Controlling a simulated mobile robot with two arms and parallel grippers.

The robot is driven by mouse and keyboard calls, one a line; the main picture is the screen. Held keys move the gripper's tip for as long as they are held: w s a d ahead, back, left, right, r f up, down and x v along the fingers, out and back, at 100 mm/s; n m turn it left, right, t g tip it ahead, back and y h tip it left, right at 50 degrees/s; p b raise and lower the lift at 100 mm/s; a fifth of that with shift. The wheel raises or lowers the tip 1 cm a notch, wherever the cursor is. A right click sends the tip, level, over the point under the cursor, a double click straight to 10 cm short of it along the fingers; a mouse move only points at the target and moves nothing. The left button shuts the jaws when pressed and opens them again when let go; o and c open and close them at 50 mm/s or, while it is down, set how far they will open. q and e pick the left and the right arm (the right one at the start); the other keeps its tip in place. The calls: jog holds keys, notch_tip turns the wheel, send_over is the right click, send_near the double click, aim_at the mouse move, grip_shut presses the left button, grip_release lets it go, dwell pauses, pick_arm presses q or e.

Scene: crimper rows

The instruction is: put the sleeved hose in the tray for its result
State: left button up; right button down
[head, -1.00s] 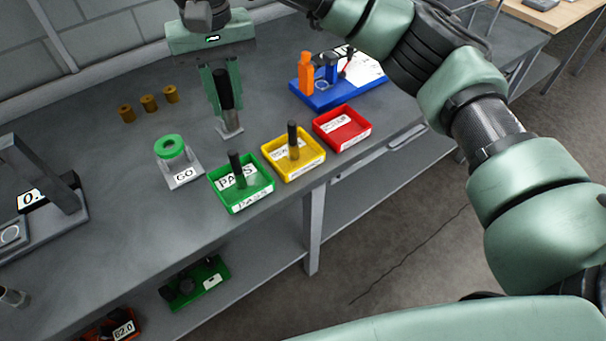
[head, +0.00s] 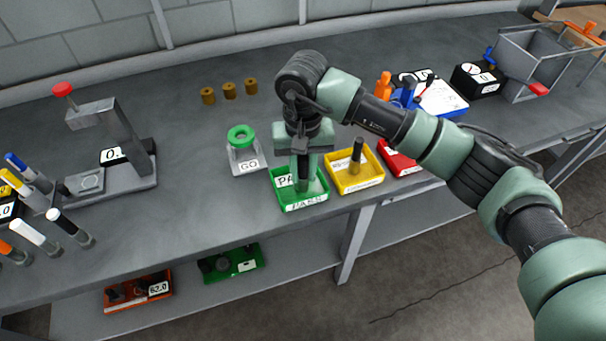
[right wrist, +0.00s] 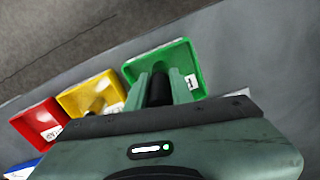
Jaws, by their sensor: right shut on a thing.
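My right gripper (head: 307,183) is shut on a dark sleeved hose (head: 304,168) and points down over the green tray (head: 302,205), which carries PASS labels. In the right wrist view the black hose (right wrist: 159,90) stands between the two green fingers, in front of the green tray's inside (right wrist: 185,58). The hose's lower end is low at the tray; I cannot tell whether it touches the floor. The hose seen earlier in the green tray is hidden behind my gripper. The red tray (head: 398,168) is partly behind my arm. My left gripper is not in view.
A GO gauge with a green ring (head: 241,134) stands close left of the green tray. Several brass sleeves (head: 229,90) stand behind.

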aim_at(303, 179)
notch_tip(303, 179, down, 3)
jog(key=shift+r, duration=0.1)
jog(key=shift+f, duration=0.2)
jog(key=c, duration=1.2)
grip_release()
jog(key=shift+c, duration=0.2)
